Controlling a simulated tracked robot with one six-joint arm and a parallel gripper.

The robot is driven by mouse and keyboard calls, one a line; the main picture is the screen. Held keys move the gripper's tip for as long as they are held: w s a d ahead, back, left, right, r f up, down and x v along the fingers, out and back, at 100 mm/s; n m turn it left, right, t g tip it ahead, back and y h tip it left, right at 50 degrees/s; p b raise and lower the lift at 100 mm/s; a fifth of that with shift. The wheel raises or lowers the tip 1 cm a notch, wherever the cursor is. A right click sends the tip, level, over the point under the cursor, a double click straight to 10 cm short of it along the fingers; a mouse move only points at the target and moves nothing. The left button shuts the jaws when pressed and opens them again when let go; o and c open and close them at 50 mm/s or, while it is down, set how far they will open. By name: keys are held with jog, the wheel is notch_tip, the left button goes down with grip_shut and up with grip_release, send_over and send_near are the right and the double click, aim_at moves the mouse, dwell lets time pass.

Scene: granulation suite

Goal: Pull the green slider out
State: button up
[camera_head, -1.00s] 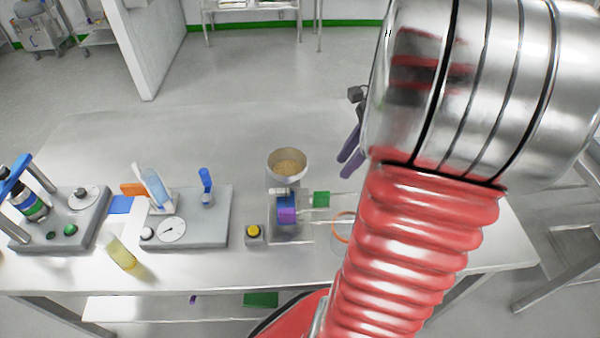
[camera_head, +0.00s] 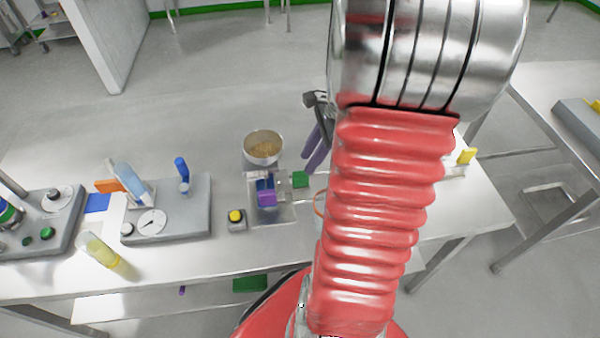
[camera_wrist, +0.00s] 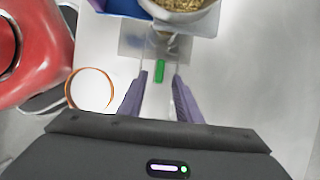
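The green slider (camera_head: 300,179) is a small green block at the right side of a metal dispenser (camera_head: 283,210) under a bowl of granules (camera_head: 263,148). In the wrist view the green slider (camera_wrist: 159,70) appears between my purple fingertips, slightly beyond them. My gripper (camera_head: 312,160) is open, with its two fingers apart just above and right of the slider in the head view. The gripper (camera_wrist: 160,80) shows no visible contact with the slider in the wrist view, though the depth gap is hard to judge. My red arm hides part of the table.
An orange-rimmed clear container (camera_wrist: 91,89) stands close beside the fingers. A purple-and-blue block (camera_head: 266,196) sits on the dispenser's front, and a yellow button box (camera_head: 236,217) is left of it. A grey gauge unit (camera_head: 190,205) and a yellow vial (camera_head: 103,250) are further left.

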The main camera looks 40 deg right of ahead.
aim_at(301, 172)
jog(key=x, duration=0.6)
jog(key=shift+w+a+f, duration=0.15)
jog(key=shift+f, duration=0.2)
grip_shut()
dwell(0.4)
